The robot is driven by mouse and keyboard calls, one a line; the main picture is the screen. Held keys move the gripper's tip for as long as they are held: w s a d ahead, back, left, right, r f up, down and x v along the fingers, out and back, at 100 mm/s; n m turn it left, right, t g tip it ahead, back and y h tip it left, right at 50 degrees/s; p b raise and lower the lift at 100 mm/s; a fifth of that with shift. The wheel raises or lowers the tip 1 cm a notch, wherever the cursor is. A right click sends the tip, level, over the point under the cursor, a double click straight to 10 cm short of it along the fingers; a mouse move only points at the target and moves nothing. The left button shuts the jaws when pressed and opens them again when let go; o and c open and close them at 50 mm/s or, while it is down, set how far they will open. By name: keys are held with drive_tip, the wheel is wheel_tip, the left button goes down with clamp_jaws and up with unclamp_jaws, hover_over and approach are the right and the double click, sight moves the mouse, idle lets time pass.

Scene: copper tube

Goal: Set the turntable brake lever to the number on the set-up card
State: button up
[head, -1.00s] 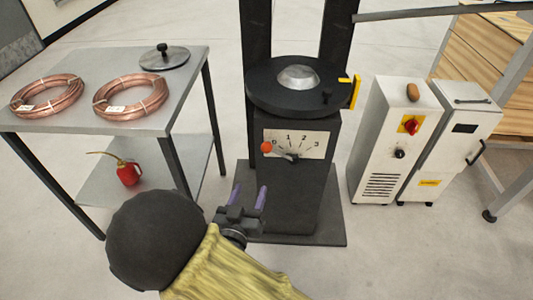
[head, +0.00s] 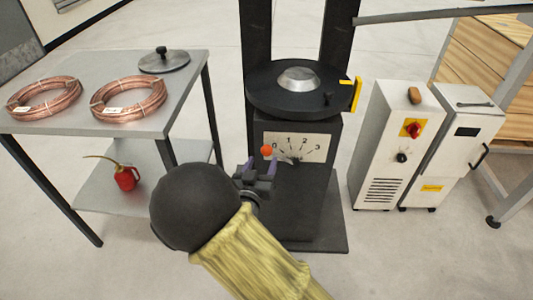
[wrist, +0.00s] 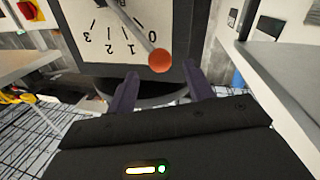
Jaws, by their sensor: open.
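The brake lever is a thin metal arm with an orange-red knob (head: 266,150) in front of a white dial plate (head: 310,147) marked 0 to 3 on the black turntable stand. The knob lies by the 0 end of the scale. In the wrist view the picture is upside down, and the knob (wrist: 161,60) is just beyond the fingertips, near the 0. My gripper (head: 262,166) is open, its purple fingers to either side of the line to the knob, with nothing between them. I cannot make out a set-up card.
The black turntable (head: 300,88) tops the stand. A grey table (head: 60,118) with copper coils is at left, with a red oil can (head: 126,178) on its lower shelf. White cabinets (head: 387,145) stand at right. Clear floor lies between.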

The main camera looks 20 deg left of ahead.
sight(265, 155)
drive_tip(key=w+b, duration=0.1)
drive_tip(key=w, duration=0.5)
drive_tip(key=shift+a, duration=0.1)
clamp_jaws()
